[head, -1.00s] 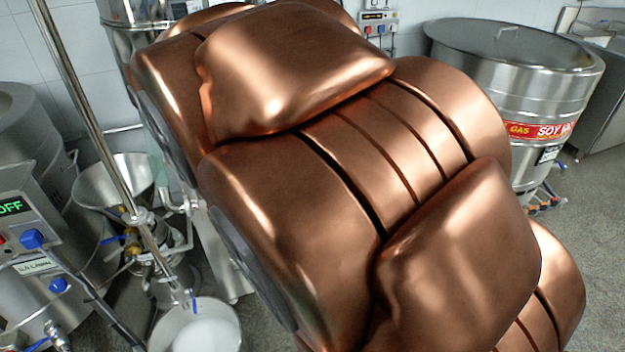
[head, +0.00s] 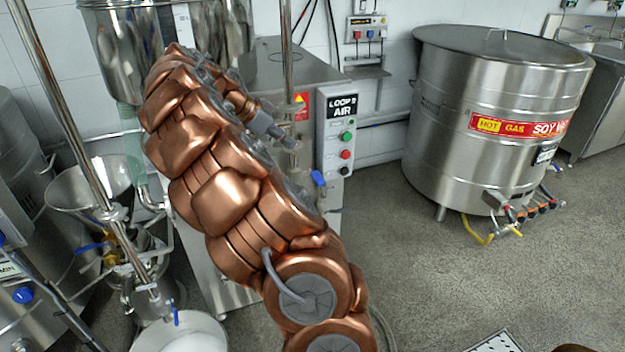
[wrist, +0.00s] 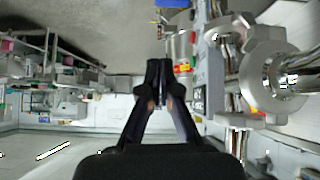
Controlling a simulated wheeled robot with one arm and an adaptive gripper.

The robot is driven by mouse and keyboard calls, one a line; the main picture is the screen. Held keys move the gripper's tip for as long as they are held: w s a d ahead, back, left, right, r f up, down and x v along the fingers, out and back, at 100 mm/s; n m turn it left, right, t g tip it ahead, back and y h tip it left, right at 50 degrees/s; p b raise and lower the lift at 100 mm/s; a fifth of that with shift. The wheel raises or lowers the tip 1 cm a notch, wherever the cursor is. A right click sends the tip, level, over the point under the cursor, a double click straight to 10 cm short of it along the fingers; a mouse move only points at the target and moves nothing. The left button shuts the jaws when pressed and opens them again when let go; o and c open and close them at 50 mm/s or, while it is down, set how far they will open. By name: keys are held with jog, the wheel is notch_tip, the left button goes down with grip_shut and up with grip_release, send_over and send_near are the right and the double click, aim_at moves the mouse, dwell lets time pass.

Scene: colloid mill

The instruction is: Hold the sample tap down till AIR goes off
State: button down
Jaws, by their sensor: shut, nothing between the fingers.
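The panel reads LOOP 2 AIR in white letters on black (head: 342,105), with green, red and black buttons below it. A blue-handled tap (head: 318,178) sits left of the panel's lower end; it appears to be the sample tap. My gripper (head: 289,142) is at the end of my copper arm, by the upright steel pipe, above and left of the blue handle and apart from it. In the wrist view my gripper's black fingers (wrist: 160,72) are together and empty. Whether they touch the pipe cannot be told. My arm hides part of the steel cabinet.
A large steel vat (head: 500,110) labelled HOT GAS stands at right, with a yellow pipe and valves at its base. A steel funnel (head: 90,190) and a white-filled bucket (head: 180,332) are at left. Steel fittings (wrist: 270,85) are close right in the wrist view.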

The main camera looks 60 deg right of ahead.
jog(key=shift+w+d+f+m, duration=0.3)
jog(key=shift+d+f+m, duration=0.1)
jog(key=shift+d+f, duration=0.25)
jog(key=shift+d, duration=0.1)
send_over(322, 177)
jog(key=w+a, duration=0.2)
jog(key=a, duration=0.1)
notch_tip(322, 177, down, 6)
jog(key=shift+s+d+f+p, duration=0.1)
jog(key=shift+d+f+p, duration=0.1)
jog(key=shift+f, duration=0.65)
jog(key=shift+s+d+f+p, duration=0.1)
jog(key=shift+d+f+p, duration=0.1)
jog(key=shift+f, duration=0.6)
jog(key=shift+d+f+p, duration=0.1)
jog(key=shift+f+p, duration=0.1)
jog(key=shift+f, duration=0.65)
jog(key=shift+f, duration=0.1)
